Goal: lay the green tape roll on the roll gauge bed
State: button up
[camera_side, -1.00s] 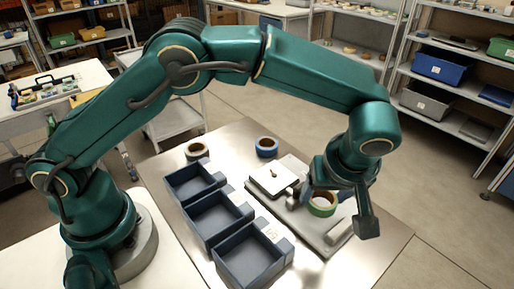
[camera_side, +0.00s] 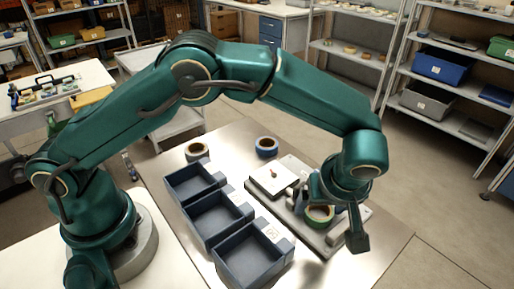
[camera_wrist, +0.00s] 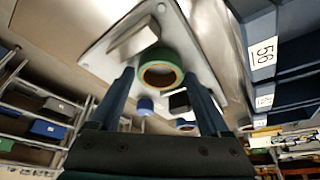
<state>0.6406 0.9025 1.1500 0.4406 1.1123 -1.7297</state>
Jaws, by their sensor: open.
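The green tape roll (camera_side: 319,222) lies flat, low over the front part of the grey roll gauge bed (camera_side: 312,239). It appears to rest on the bed, though its underside is hidden. In the wrist view the green roll (camera_wrist: 160,55) sits between the tips of my gripper (camera_wrist: 160,76), close to a pale block (camera_wrist: 134,38) on the bed (camera_wrist: 98,50). My gripper (camera_side: 330,212) is open, one finger on each side of the roll. A gap between fingers and roll is hard to judge.
A white square pad (camera_side: 272,178) lies on the bed's back left. Several dark blue bins (camera_side: 250,258) stand in a row to the left. A tan tape roll (camera_side: 197,151) and a blue tape roll (camera_side: 266,146) lie at the back of the metal table. The table's front right is clear.

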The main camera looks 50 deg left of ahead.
jog(key=v, duration=1.2)
jog(key=a+r+m+h, duration=0.1)
jog(key=a+r+m, duration=0.1)
jog(key=a+r, duration=0.25)
jog(key=s+a+f+m+t+h, duration=0.1)
jog(key=s+a+m+t+h, duration=0.1)
jog(key=s+a+m, duration=0.6)
jog(key=s+a, duration=0.5)
jog(key=shift+s+a+f+t+h, duration=0.2)
jog(key=shift+s+a+t+h, duration=0.1)
jog(key=shift+s+a+t, duration=0.1)
